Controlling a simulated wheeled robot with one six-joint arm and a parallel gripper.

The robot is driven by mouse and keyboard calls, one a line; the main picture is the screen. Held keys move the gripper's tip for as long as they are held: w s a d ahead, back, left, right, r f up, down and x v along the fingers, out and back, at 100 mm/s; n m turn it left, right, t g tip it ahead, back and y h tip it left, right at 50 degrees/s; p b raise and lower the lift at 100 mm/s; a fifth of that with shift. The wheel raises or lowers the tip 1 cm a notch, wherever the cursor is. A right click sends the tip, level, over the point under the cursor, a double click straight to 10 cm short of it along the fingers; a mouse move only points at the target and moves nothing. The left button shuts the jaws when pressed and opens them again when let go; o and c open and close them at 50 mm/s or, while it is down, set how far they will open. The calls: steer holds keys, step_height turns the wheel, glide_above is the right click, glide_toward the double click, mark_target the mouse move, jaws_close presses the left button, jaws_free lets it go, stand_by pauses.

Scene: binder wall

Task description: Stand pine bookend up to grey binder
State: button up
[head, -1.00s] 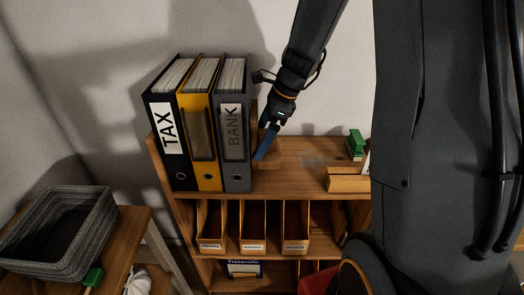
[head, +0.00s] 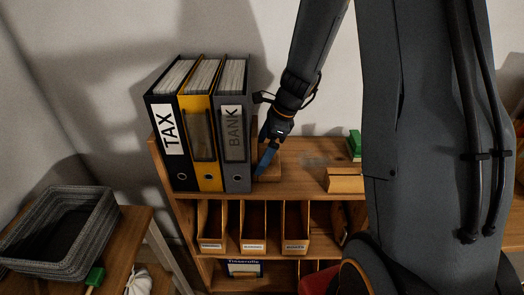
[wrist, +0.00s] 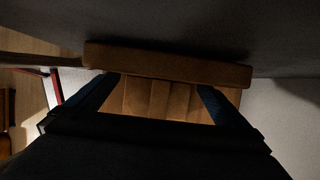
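The grey binder (head: 237,140), labelled BANK, stands upright at the right end of the binder row on the wooden shelf top. The pine bookend (head: 270,173) is just right of it, mostly hidden behind my gripper (head: 265,162). In the wrist view, the bookend's wooden edge (wrist: 165,63) runs across, close along a large dark grey surface that looks like the binder's side. I cannot tell whether they touch. My blue fingers (wrist: 155,90) are wide apart, their tips at the bookend's near face, with lit wood between them. They do not close on it.
A yellow binder (head: 201,140) and black TAX binder (head: 170,140) stand left of the grey one. A wooden box (head: 345,181) and green object (head: 354,145) are further right. A grey basket (head: 60,232) stands lower left.

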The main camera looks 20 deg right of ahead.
steer(key=b+v, duration=0.2)
steer(key=v, duration=1)
steer(key=shift+r, duration=0.15)
